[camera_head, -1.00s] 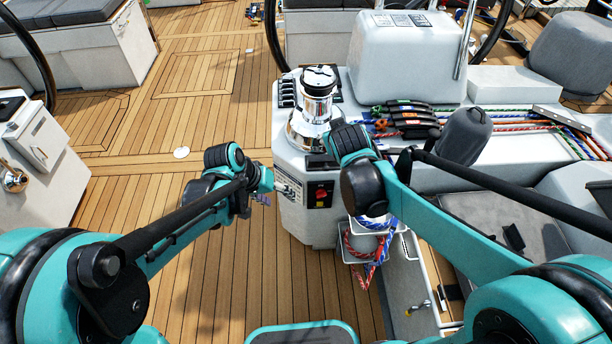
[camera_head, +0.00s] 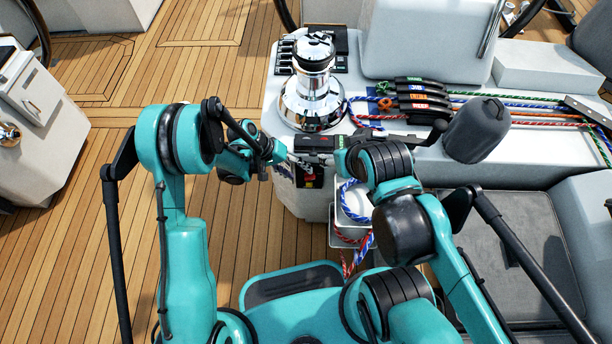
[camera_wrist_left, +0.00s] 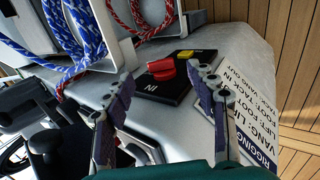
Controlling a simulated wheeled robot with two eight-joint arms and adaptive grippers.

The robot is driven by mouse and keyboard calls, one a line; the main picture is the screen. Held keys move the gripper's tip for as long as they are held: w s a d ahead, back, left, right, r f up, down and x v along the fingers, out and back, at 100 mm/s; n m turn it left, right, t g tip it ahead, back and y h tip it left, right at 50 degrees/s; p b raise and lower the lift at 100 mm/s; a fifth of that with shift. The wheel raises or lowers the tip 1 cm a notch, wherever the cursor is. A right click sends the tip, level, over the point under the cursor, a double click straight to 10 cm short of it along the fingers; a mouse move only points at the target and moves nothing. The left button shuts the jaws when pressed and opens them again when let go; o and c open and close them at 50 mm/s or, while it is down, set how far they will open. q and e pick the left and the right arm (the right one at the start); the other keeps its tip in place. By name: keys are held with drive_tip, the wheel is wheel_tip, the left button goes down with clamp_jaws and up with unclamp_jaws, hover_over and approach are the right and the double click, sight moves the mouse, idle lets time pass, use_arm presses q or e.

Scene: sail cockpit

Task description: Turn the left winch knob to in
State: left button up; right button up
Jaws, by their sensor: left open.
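The red winch knob (camera_wrist_left: 161,69) sits on a black panel (camera_wrist_left: 172,93) marked "IN", with a yellow part (camera_wrist_left: 186,54) beside it. My left gripper (camera_wrist_left: 163,80) is open and empty, with its two purple-padded fingers apart on either side of the knob's front. I cannot tell whether a finger touches it. In the head view my left gripper (camera_head: 288,160) is at the front of the winch console, partly covering the panel. My right gripper (camera_head: 325,158) is close to it at the console's upper front edge; its fingers are too small to read.
The chrome winch (camera_head: 313,90) stands on the console just behind the grippers. Rope bins with blue and red ropes (camera_head: 354,205) hang right of the panel. Rope clutches (camera_head: 417,95) and a grey cover (camera_head: 476,130) are at the right. Open teak deck (camera_head: 110,235) lies left.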

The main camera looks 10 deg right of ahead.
sight(309, 179)
use_arm(q)
drive_tip(key=b+x, duration=0.2)
drive_tip(key=x, duration=0.3)
drive_tip(key=shift+d+f, duration=0.15)
drive_tip(key=shift+f, duration=0.1)
drive_tip(key=c, duration=1.2)
drive_tip(key=shift+o, duration=0.2)
